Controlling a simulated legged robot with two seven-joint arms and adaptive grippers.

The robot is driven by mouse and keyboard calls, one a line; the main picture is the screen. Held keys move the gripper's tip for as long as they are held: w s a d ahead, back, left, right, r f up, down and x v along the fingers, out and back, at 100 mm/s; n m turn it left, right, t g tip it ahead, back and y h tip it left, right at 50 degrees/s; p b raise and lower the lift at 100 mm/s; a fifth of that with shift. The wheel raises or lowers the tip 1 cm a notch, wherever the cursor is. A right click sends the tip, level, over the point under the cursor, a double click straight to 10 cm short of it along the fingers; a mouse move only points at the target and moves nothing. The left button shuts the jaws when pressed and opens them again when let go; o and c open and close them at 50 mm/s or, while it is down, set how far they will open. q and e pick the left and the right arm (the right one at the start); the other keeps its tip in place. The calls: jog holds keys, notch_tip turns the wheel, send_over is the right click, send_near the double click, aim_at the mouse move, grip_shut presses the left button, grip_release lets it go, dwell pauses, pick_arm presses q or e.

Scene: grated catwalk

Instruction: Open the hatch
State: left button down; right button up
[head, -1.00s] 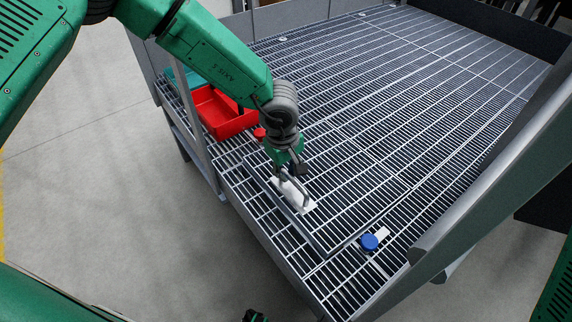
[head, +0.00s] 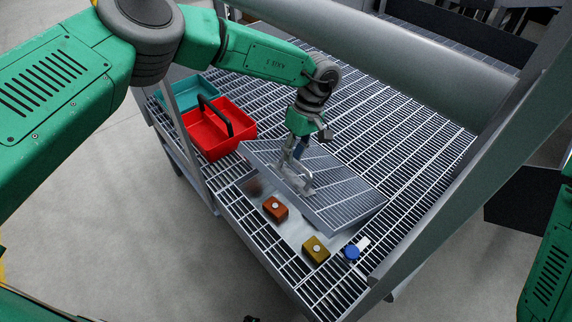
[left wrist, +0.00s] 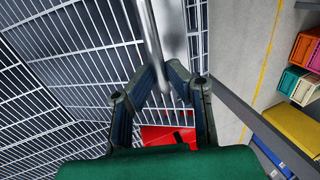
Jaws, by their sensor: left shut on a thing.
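The hatch (head: 335,185) is a grated metal panel in the catwalk floor. It stands raised and tilted, its near side lifted off the opening (head: 292,229). My left gripper (head: 297,178) is shut on the hatch's metal handle (head: 306,187). In the left wrist view the handle bar (left wrist: 150,40) runs to between the fingers (left wrist: 163,80). In the uncovered opening a red-brown block (head: 275,208) and a yellow block (head: 316,249) show, each with a light round spot on top. My right gripper is not in view.
A red tray with a black handle (head: 217,133) and a teal tray (head: 188,98) stand left of the hatch. A blue round knob (head: 351,252) sits near the opening's right corner. Grey railings (head: 465,205) border the catwalk. Grating beyond the hatch is clear.

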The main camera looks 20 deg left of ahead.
pick_arm(q)
jog(key=shift+w+d+r, duration=0.7)
jog(key=shift+w+r, duration=0.05)
jog(key=shift+r, duration=0.2)
jog(key=c, duration=1.6)
grip_release()
jog(key=shift+f, duration=0.1)
jog(key=shift+w, duration=0.15)
